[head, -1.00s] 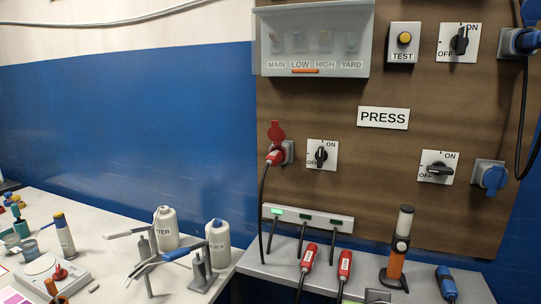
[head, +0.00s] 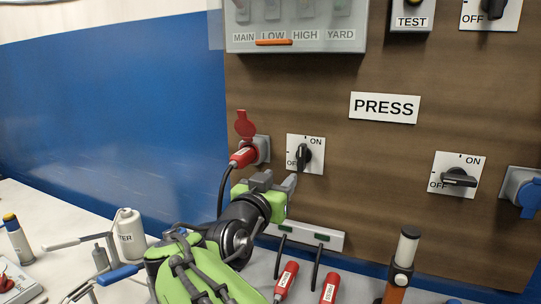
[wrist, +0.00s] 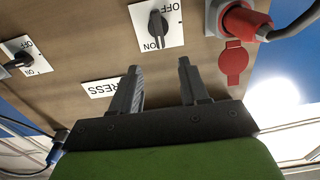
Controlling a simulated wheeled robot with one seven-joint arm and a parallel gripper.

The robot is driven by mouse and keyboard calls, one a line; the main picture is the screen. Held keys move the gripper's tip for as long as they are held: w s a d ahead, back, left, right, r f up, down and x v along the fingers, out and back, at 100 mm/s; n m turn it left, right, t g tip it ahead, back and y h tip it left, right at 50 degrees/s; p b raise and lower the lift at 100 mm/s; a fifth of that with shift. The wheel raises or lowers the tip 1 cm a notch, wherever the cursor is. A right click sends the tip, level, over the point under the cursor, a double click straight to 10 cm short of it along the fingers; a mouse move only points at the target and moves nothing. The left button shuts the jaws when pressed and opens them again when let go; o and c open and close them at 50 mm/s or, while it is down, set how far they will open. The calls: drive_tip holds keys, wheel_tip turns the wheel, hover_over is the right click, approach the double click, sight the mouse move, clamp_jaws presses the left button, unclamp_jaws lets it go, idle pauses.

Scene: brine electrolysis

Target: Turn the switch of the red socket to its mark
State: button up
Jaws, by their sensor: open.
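The red socket (head: 262,150) is on the brown board with a red plug (head: 243,157) in it and its red lid (head: 244,124) raised. Its switch, a black knob (head: 304,157) on a white plate marked ON and OFF, is just to the right. The knob stands roughly upright. In the wrist view, which is upside down, the knob (wrist: 157,28) is ahead of the fingers and the red socket (wrist: 240,22) is to its right. My gripper (head: 277,181) is open and empty, below and left of the switch, apart from it; its fingers (wrist: 160,66) also show in the wrist view.
Another ON/OFF switch (head: 458,177) and a blue socket (head: 523,190) are at the right. A PRESS sign (head: 385,107) is above. Below are a grey strip with cables (head: 322,238), red connectors (head: 286,280) and an orange-black torch-like object (head: 402,262). Bottles stand on the left bench.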

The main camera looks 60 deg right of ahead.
sight(300, 157)
drive_tip(key=d+p, duration=0.1)
drive_tip(key=d, duration=0.4)
drive_tip(key=w+d+p, duration=0.1)
drive_tip(key=d, duration=0.4)
drive_tip(key=w+d+p, duration=0.1)
drive_tip(key=d, duration=0.3)
drive_tip(key=shift+d, duration=0.4)
drive_tip(key=shift+a, duration=0.1)
clamp_jaws()
